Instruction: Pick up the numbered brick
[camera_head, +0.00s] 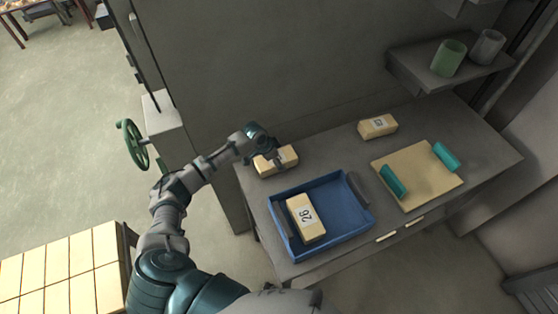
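A pale yellow brick (264,168) lies at the left back corner of the grey bench. My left gripper (277,160) is right over this brick and hides part of it and its label. I cannot tell whether the fingers are closed on it or touching it. A second brick with the label 26 (305,217) lies in a blue tray (345,214). A third brick (377,126) with a small, hard-to-read label lies at the back of the bench. My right gripper is not in view.
A tan board (425,182) with two teal handles lies on the bench at right. A shelf (410,72) above holds a green cup (448,58) and a grey cup (487,46). A green handwheel (134,145) stands left. Pale blocks (65,270) fill the lower left.

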